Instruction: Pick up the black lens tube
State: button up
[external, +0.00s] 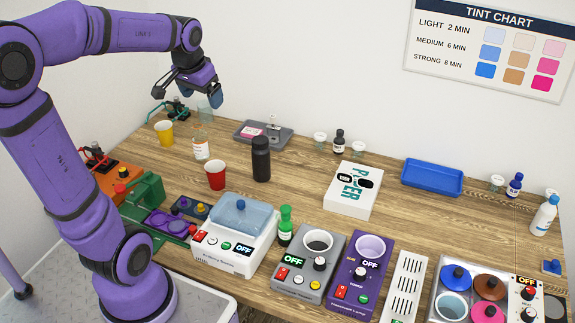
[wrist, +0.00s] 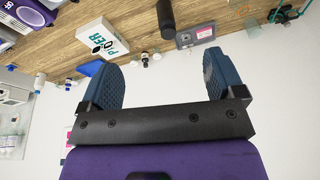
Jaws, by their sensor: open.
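A black upright cylinder (external: 261,160), which looks like the black lens tube, stands on the wooden table left of centre in the external view. It has a narrow groove below its top. The wrist view shows a black cylinder (wrist: 166,18) at the top edge, partly cut off. My gripper (external: 213,98) is up and to the left of the tube, above the table's back left part and well apart from it. In the wrist view its blue-padded fingers (wrist: 165,75) are spread apart with nothing between them.
A red cup (external: 215,175) stands left of the tube, and a clear bottle (external: 201,145) farther left. A grey tray (external: 248,133) lies behind it. A white box (external: 345,203) with glasses is to the right. A lidded ultrasonic-type device (external: 225,251) and a green bottle (external: 285,228) stand in front.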

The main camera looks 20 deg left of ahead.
jog(key=w+d+f+m+g, duration=0.1)
jog(key=w+f, duration=0.3)
jog(key=w, duration=0.4)
jog(key=w+f+m+g, duration=0.1)
jog(key=w+f, duration=0.3)
jog(key=w, duration=0.4)
jog(key=g, duration=0.1)
send_near(261, 139)
jog(key=shift+w+f+m, duration=0.25)
jog(key=shift+f+m, duration=0.15)
jog(key=shift+f, duration=0.15)
jog(key=f, duration=1)
jog(key=shift+s, duration=0.2)
jog(key=c, duration=1.3)
